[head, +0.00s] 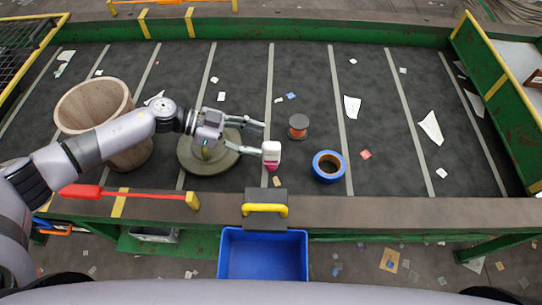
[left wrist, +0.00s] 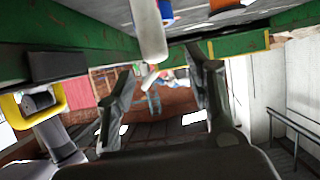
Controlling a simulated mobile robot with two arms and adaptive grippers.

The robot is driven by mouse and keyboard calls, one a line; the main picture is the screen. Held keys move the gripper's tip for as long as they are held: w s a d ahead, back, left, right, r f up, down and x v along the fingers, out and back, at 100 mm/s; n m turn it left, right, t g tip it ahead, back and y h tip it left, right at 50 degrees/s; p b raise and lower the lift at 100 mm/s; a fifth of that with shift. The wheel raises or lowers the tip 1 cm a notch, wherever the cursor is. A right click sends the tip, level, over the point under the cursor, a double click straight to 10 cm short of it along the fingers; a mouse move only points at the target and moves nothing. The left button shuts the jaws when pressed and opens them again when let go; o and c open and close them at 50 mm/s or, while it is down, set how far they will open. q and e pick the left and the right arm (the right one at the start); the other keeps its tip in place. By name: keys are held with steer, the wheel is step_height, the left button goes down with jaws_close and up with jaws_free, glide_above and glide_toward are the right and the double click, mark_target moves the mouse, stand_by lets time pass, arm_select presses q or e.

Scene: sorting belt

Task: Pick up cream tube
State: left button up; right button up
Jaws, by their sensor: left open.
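The cream tube (head: 271,153), white with a pink lower end, is on the dark belt near its front edge in the head view. My left gripper (head: 261,138) is open and reaches in from the left. Its lower fingertip is at the tube's left side in the picture; whether they touch I cannot tell. In the left wrist view my open left gripper (left wrist: 163,80) is empty, and a white rounded body, likely the cream tube (left wrist: 149,32), shows at the top, beyond the fingers. My right gripper is not in view.
A blue tape roll (head: 318,163) lies right of the tube, a spool (head: 298,127) behind it. A round grey-green disc (head: 200,166) and a wooden tub (head: 85,103) stand left. A blue bin (head: 262,233) is below the belt's front edge. Paper scraps dot the belt.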

mark_target(268, 144)
arm_select(q)
steer(key=b+x, duration=0.3)
steer(key=x, duration=0.2)
steer(key=shift+s+d+f, duration=0.1)
steer(key=shift+s+f, duration=0.05)
steer(key=shift+d, duration=0.1)
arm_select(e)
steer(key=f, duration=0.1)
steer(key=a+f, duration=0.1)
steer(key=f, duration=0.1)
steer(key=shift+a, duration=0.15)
arm_select(q)
steer(key=shift+c, duration=0.2)
steer(key=shift+c, duration=0.6)
jaws_close()
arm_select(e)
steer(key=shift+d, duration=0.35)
